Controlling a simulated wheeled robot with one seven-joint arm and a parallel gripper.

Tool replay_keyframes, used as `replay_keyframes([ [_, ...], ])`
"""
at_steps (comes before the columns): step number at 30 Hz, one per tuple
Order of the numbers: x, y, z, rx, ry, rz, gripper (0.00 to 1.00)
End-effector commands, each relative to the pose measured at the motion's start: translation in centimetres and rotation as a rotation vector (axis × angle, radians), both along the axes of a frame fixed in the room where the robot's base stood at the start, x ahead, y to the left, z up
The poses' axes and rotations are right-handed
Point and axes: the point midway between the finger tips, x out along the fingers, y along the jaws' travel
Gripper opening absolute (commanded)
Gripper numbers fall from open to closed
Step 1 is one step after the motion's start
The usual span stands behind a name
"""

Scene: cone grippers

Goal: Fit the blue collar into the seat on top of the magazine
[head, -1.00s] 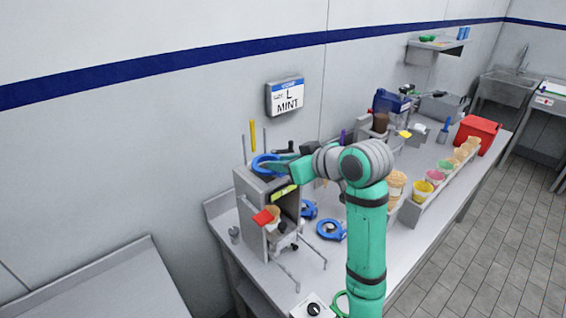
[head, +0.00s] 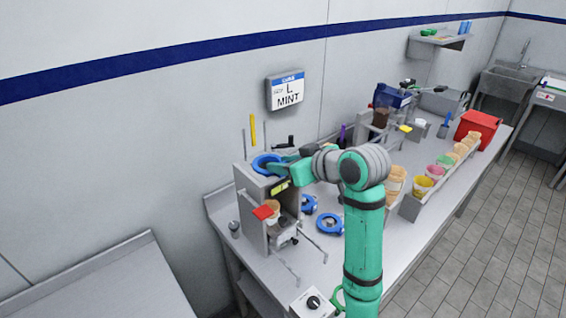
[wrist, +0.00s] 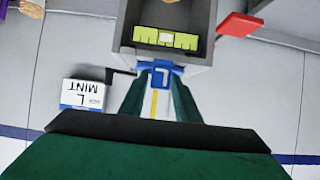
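The blue collar (head: 266,163) is a ring at the top of the grey magazine (head: 252,203) in the head view. My gripper (head: 288,166) reaches it from the right, and its fingers are closed on the collar's tab.
Two more blue collars lie on the bench, one in front (head: 331,224) and one behind (head: 309,204). A wall sign (head: 286,92) reads L MINT. A red flap (head: 264,211) and thin rods stick out of the magazine. A cone rack (head: 425,200) stands to the right.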

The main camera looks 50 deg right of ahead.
Motion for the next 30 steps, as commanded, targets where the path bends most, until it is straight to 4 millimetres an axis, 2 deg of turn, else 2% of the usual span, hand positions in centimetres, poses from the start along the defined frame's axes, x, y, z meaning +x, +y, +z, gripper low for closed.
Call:
replay_keyframes([
  [10,-0.1,0.0,0.1,-0.001,0.000,0.000,0.43],
  [14,-0.7,0.1,0.5,-0.002,0.000,0.001,0.43],
  [24,-6.0,0.6,3.4,-0.003,-0.003,-0.002,0.43],
  [30,-8.5,0.9,4.7,-0.002,-0.002,0.000,0.43],
])
